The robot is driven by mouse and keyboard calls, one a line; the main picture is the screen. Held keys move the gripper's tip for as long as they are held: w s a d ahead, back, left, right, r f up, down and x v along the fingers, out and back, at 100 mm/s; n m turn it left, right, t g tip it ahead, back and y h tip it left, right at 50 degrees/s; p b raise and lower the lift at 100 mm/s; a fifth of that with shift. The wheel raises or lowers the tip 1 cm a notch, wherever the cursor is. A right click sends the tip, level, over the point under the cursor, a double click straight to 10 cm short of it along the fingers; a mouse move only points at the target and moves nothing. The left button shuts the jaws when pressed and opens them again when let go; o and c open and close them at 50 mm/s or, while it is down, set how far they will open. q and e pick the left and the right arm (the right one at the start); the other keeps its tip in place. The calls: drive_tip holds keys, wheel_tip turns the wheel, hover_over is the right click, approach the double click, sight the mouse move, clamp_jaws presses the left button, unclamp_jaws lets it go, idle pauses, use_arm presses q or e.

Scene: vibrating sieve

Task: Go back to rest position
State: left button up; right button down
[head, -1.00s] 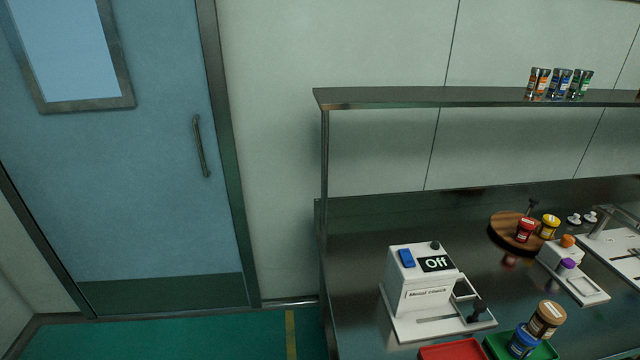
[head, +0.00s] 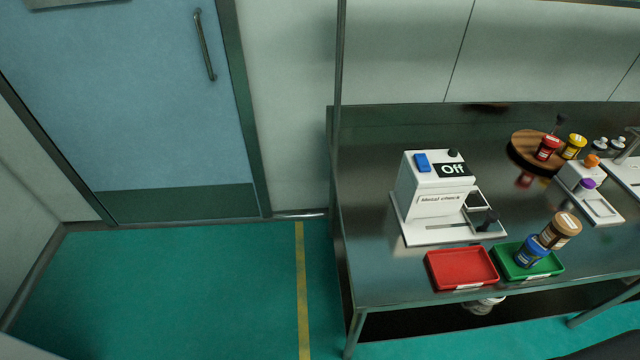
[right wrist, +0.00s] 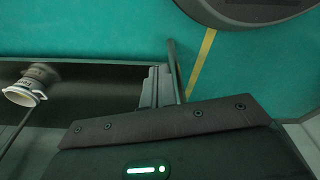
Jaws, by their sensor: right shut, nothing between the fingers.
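My right gripper (right wrist: 160,76) shows in the right wrist view with its fingers together and nothing between them. It is apart from the table items, with the green floor and a dark surface behind it. My left gripper is not in view, and neither gripper shows in the head view. The white metal check machine (head: 430,198) stands on the steel table and its display reads Off. A red tray (head: 462,268) lies in front of it, empty.
The steel table (head: 385,283) has its left front corner and leg in view. A round wooden board (head: 520,150) with red and yellow jars stands at the back right. A white pot-like item (right wrist: 24,92) shows in the right wrist view. Open green floor (head: 180,285) lies left.

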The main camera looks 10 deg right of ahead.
drive_tip(key=s+d+f+g+b, duration=0.1)
drive_tip(key=s+d+f+b, duration=0.1)
drive_tip(key=s+f, duration=1.2)
drive_tip(key=shift+d+f+b, duration=0.3)
drive_tip(key=shift+f+b, duration=0.2)
drive_tip(key=shift+f, duration=0.05)
